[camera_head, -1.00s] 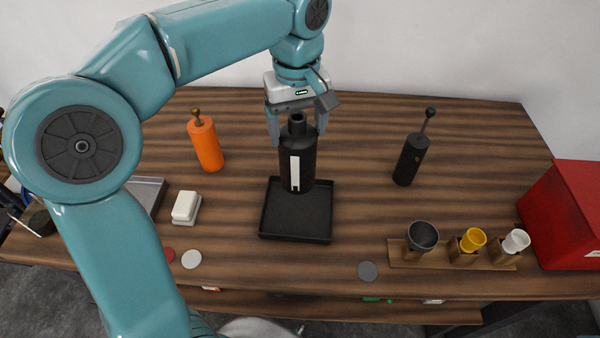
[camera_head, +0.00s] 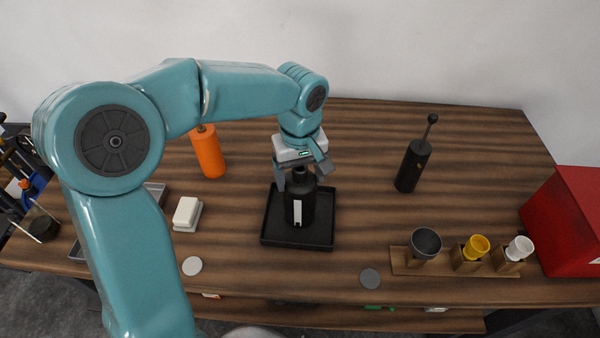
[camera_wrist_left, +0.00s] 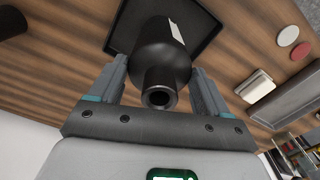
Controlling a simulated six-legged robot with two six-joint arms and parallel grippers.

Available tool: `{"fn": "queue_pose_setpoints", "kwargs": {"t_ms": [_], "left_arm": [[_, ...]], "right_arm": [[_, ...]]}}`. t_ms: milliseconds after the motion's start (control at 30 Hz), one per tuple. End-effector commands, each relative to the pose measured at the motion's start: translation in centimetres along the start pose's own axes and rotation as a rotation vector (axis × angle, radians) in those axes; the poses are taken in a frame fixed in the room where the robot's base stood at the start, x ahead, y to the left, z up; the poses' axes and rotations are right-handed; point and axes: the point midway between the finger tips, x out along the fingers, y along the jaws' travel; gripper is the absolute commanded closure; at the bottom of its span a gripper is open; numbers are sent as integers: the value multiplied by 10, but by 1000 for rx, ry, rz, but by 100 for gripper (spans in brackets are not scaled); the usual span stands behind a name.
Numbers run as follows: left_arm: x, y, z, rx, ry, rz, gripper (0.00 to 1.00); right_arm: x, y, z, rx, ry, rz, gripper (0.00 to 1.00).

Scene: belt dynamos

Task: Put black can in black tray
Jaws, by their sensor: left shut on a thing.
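The black can (camera_head: 300,205) has a narrow neck and a white label. In the head view it is upright over the black tray (camera_head: 272,238), inside its rim. I cannot tell whether its base touches the tray floor. My left gripper (camera_head: 298,182) is shut on the can at its upper part, from above. In the left wrist view the can (camera_wrist_left: 162,60) sits between the two fingers (camera_wrist_left: 160,88), with the tray (camera_wrist_left: 205,48) beyond it. My right gripper is not in view.
An orange bottle (camera_head: 209,155) stands behind my left arm. A black bottle with a thin rod (camera_head: 412,165) stands to the right. A wooden rack (camera_head: 400,262) with several cups and a red box (camera_head: 565,225) are at the right. A white block (camera_head: 186,211) lies left of the tray.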

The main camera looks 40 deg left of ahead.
Motion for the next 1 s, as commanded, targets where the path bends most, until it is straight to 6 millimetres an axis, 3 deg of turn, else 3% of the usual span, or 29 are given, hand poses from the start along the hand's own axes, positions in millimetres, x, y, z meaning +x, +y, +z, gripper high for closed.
{"fn": "queue_pose_setpoints", "kwargs": {"t_ms": [133,167,200,433,567,1000], "left_arm": [[3,0,0,0,2,2,100],[2,0,0,0,0,0,13],[2,0,0,0,0,0,0],[1,0,0,0,0,0,0],[-10,1,0,1,2,2,0],[-104,1,0,1,2,2,0]], "right_arm": [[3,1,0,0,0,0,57],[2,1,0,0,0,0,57],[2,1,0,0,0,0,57],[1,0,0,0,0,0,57],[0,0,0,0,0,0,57],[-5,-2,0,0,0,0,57]]}}
